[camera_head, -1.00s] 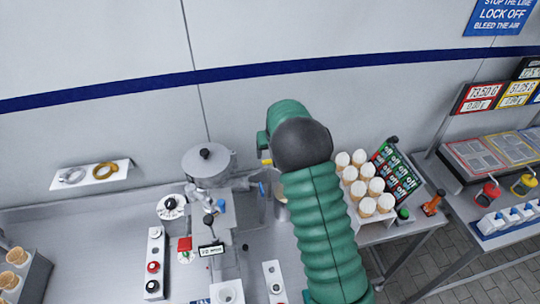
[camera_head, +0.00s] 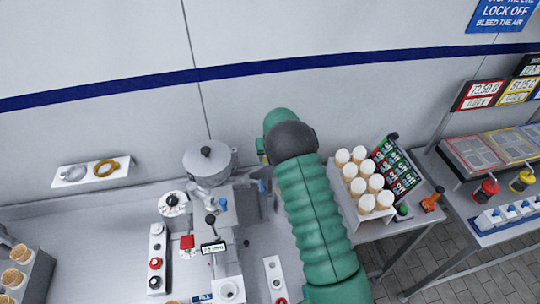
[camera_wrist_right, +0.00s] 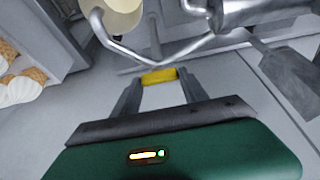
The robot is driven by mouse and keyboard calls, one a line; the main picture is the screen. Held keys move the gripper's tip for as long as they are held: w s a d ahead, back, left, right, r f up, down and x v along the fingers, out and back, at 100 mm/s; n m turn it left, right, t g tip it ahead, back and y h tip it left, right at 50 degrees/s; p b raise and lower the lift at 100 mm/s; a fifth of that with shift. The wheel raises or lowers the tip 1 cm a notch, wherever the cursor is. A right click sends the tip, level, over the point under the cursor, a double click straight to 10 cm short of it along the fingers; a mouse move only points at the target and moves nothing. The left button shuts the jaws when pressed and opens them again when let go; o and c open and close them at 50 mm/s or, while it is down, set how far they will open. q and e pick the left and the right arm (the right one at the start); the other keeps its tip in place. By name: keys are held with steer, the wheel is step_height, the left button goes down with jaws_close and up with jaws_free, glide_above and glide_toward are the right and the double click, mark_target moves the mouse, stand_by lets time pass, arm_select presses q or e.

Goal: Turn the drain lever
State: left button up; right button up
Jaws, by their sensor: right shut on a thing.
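The drain lever shows in the right wrist view as a yellow grip (camera_wrist_right: 160,77) beside bent metal rods. My right gripper (camera_wrist_right: 158,88) has a finger on each side of this grip and is shut on it. In the head view my green right arm reaches up to the right side of the grey filling machine (camera_head: 210,170). The arm hides most of the gripper and the lever there. My left gripper is not in view.
A cream-coloured cup or vessel (camera_wrist_right: 122,15) and a metal cylinder (camera_wrist_right: 250,10) are close to the gripper. A tray of white-topped cones (camera_head: 366,185) stands right of my arm. A control strip with buttons (camera_head: 156,255) lies left of the machine. The wall is behind.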

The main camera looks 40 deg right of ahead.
steer(key=shift+d, duration=0.15)
steer(key=c, duration=0.4)
steer(key=shift+o, duration=0.2)
